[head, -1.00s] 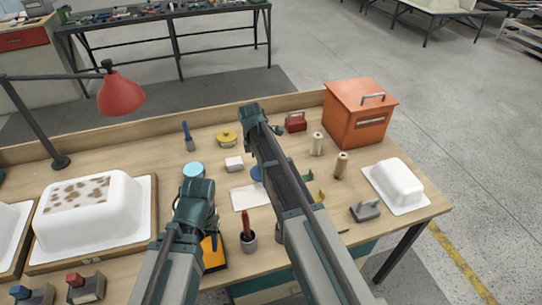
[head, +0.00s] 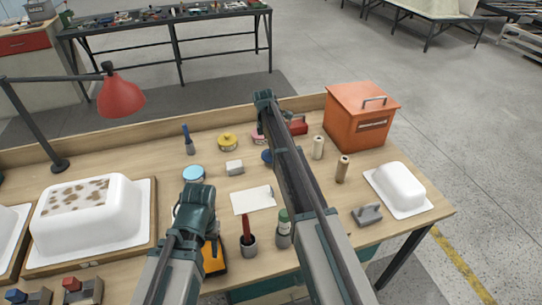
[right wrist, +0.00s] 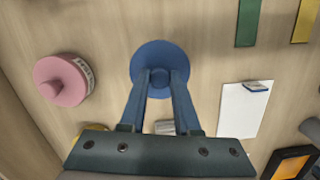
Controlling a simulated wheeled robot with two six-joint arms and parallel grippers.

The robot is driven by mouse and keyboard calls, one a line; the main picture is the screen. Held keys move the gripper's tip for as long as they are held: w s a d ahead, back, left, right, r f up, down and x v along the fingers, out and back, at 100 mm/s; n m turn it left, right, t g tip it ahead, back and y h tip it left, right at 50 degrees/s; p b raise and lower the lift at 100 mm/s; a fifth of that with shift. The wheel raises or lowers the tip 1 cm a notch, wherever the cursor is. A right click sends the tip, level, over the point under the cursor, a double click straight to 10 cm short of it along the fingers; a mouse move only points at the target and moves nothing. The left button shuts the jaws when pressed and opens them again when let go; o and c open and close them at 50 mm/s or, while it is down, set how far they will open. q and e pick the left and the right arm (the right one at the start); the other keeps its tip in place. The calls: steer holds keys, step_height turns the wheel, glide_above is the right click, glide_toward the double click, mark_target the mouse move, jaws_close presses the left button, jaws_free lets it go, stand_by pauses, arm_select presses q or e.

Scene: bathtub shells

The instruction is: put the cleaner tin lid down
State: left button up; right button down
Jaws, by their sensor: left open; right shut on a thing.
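The lid, a round blue disc with a small knob (right wrist: 160,57), is in the middle of the right wrist view. My right gripper (right wrist: 160,82) is shut on its knob, with the disc beyond the fingertips. In the head view a bit of the blue lid (head: 267,157) shows beside my right forearm, which hides the fingers. I cannot tell whether the lid touches the table. A tin with a light blue top (head: 194,175) stands left of it. My left gripper (head: 187,210) is open near the front of the bench, its fingers mostly hidden.
A pink tin (right wrist: 61,81) stands close to the lid; a yellow tin (head: 228,141) is farther left. A white card (head: 253,200) lies nearer me. A white block (head: 235,167), an orange box (head: 360,115) and two pale rolls (head: 318,147) stand around. Bare wood surrounds the lid.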

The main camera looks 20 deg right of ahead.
mark_target(209, 263)
arm_select(q)
step_height(209, 263, down, 4)
steer(key=b, duration=0.2)
steer(key=shift+r+b, duration=0.15)
steer(key=shift+b, duration=0.15)
arm_select(e)
step_height(209, 263, down, 4)
steer(key=shift+s+a+r, duration=0.1)
arm_select(q)
steer(key=shift+r, duration=0.15)
arm_select(e)
steer(key=shift+r, duration=0.15)
arm_select(q)
steer(key=shift+f, duration=0.2)
arm_select(e)
steer(key=c, duration=1.1)
jaws_free()
steer(key=shift+f, duration=0.2)
steer(key=o, duration=0.5)
steer(key=shift+r, duration=0.1)
arm_select(q)
steer(key=shift+r, duration=0.1)
